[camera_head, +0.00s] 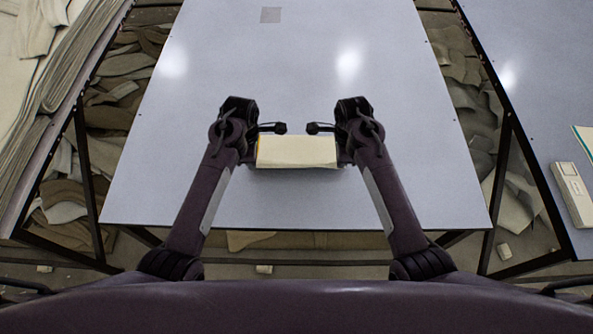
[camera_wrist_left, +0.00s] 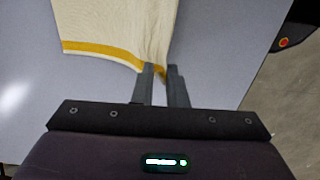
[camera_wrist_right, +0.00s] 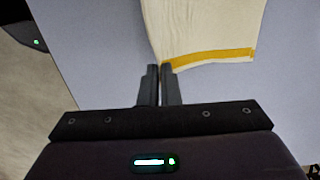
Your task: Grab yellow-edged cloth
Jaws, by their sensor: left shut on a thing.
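A cream cloth (camera_head: 297,151) with a yellow edge is stretched between my two grippers over the near part of the grey-blue table. My left gripper (camera_wrist_left: 162,72) is shut on one end of its yellow edge, where the cloth (camera_wrist_left: 112,30) bunches up in the left wrist view. My right gripper (camera_wrist_right: 160,70) has its fingers nearly together at the other corner of the cloth (camera_wrist_right: 205,30); the corner runs in between the fingertips. In the head view, the left gripper (camera_head: 250,150) and right gripper (camera_head: 344,150) partly hide the cloth's ends.
A stack of cloths (camera_head: 60,75) lies on the left. A white box-like thing (camera_head: 572,190) lies on the right table. Fabric heaps show below the tables.

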